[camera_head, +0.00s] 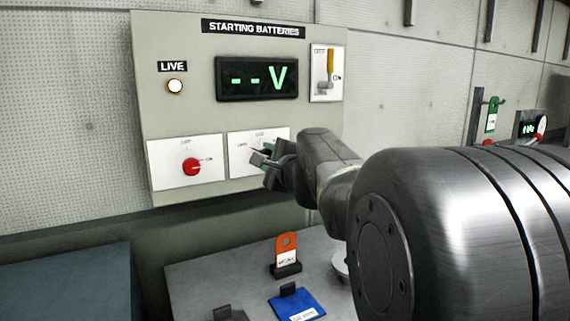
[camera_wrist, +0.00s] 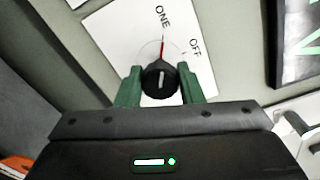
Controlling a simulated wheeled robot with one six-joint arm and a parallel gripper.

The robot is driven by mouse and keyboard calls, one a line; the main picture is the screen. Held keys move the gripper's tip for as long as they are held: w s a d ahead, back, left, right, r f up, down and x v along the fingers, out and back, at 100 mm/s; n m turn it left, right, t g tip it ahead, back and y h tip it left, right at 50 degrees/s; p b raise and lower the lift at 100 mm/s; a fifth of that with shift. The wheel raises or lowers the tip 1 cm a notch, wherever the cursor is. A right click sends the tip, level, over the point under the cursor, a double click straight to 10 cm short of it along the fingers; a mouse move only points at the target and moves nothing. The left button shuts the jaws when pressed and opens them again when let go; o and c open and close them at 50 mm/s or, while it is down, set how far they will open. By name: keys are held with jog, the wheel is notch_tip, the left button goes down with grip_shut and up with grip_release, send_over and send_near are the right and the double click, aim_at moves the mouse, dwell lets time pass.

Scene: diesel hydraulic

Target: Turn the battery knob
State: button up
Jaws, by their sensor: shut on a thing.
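The "STARTING BATTERIES" panel (camera_head: 190,110) is on the wall. The black battery knob (camera_wrist: 160,78) sits on a white plate (camera_head: 243,144) at the panel's lower right. In the wrist view its pale mark and a red line point up, close to the word "ONE"; "OFF" is to the right. My gripper (camera_head: 262,158) is at this plate and hides the knob in the head view. In the wrist view the green fingers of my gripper (camera_wrist: 160,88) are shut on the knob, one on each side. The display (camera_head: 257,78) reads "--V".
A red knob (camera_head: 191,167) is on the plate to the left. A lit "LIVE" lamp (camera_head: 175,86) and a yellow-handled switch (camera_head: 329,70) are higher on the panel. An orange tag (camera_head: 286,246) and a blue tag (camera_head: 297,304) are on the grey surface below.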

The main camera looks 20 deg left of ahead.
dwell(0.4)
jog(key=o, duration=1)
